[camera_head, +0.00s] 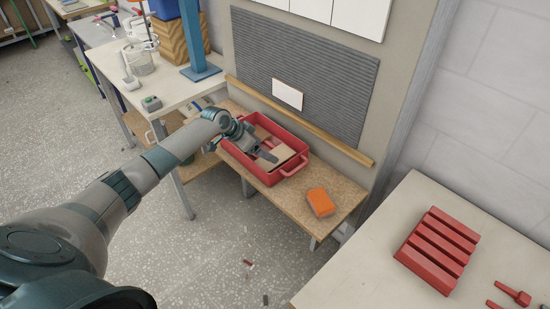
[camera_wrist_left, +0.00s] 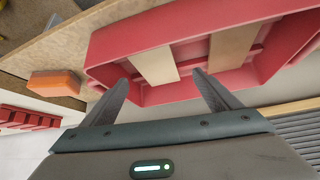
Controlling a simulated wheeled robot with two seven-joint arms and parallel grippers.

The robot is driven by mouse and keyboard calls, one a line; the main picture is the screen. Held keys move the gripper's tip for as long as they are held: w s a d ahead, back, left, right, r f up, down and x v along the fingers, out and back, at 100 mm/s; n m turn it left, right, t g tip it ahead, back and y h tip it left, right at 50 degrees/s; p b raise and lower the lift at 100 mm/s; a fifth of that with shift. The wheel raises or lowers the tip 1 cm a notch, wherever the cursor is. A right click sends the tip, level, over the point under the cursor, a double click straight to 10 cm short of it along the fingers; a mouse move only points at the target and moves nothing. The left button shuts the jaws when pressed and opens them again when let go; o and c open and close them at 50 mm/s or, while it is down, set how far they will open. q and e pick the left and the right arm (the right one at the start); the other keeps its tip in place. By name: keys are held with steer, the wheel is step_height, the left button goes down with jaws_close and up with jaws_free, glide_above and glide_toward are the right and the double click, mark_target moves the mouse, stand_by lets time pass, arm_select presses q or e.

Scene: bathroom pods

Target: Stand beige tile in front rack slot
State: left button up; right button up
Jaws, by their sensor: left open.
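The red tray (camera_head: 300,143) stands on a low wooden bench and holds a beige tile (camera_head: 281,154). In the left wrist view, a pale beige tile (camera_wrist_left: 153,64) and a tanner one (camera_wrist_left: 232,46) lie apart in the tray (camera_wrist_left: 190,22). My left gripper (camera_head: 262,156) is over the tray, fingers open and empty. In the wrist view, the gripper (camera_wrist_left: 160,84) has the pale tile's near end between its fingertips in the picture; I cannot tell whether they touch. The red slotted rack (camera_head: 438,250) stands empty on the right table. My right gripper is not in view.
An orange sponge-like block (camera_head: 320,202) lies on the bench (camera_head: 340,184), right of the tray. A wooden ledge (camera_head: 300,121) runs along the panel behind. Red tools (camera_head: 513,294) lie near the rack. The right table (camera_head: 365,258) is clear left of the rack.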

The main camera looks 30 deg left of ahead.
arm_select(q)
steer(key=shift+w+d+f, duration=0.1)
steer(key=shift+d+f, duration=0.1)
steer(key=shift+d, duration=0.1)
steer(key=p+x, duration=0.1)
steer(key=x, duration=0.1)
steer(key=shift+d+f+p, duration=0.25)
steer(key=shift+f+p, duration=0.15)
steer(key=shift+x, duration=0.75)
steer(key=shift+a, duration=0.1)
steer(key=c, duration=1.2)
